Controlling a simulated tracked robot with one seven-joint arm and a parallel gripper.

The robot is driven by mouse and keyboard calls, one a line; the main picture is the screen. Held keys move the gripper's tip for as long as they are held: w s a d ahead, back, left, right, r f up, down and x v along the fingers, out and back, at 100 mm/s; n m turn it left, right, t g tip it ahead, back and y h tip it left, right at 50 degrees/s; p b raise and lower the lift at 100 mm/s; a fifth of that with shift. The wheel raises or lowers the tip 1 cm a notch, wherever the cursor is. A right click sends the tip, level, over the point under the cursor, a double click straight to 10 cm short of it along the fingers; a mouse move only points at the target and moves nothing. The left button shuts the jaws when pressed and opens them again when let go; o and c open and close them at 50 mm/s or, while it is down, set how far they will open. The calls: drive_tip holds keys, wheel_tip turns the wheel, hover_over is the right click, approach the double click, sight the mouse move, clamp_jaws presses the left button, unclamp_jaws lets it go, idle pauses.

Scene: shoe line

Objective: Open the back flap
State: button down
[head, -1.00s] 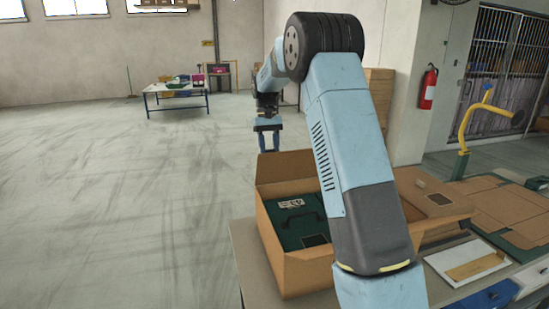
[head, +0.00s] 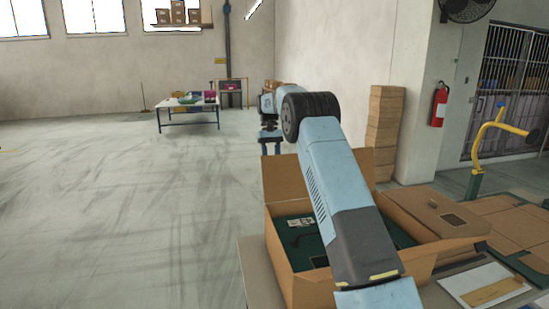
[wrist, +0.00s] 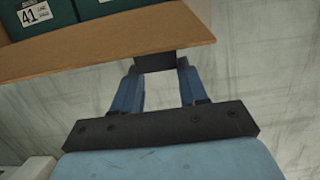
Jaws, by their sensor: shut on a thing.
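The open cardboard box (head: 318,290) stands on a table at the lower middle of the head view, with green shoe boxes (head: 290,226) inside. Its back flap (head: 284,178) stands up at the far side, and my forearm hides the flap's right part. My gripper (head: 271,148) is at the flap's top edge, pointing down. In the wrist view my gripper (wrist: 157,70) has its blue fingers at the edge of the brown flap (wrist: 100,42), shut on it. The fingertips' contact is partly hidden. A label reading 41 shows on a green box (wrist: 38,15).
Flat cardboard pieces (head: 505,228) and a white tray with a brown strip (head: 485,287) lie to the right. A carton stack (head: 384,130) stands behind. The floor at left is clear.

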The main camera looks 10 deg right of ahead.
drive_tip(key=shift+w+f, duration=0.25)
drive_tip(key=shift+f, duration=0.75)
drive_tip(key=c, duration=0.9)
unclamp_jaws()
drive_tip(key=o, duration=0.3)
drive_tip(key=shift+r, duration=0.1)
drive_tip(key=shift+w+r, duration=0.25)
drive_tip(key=shift+w, duration=0.1)
drive_tip(key=v, duration=0.8)
drive_tip(key=shift+s, duration=0.2)
drive_tip(key=shift+r, duration=0.1)
drive_tip(key=shift+c, duration=0.4)
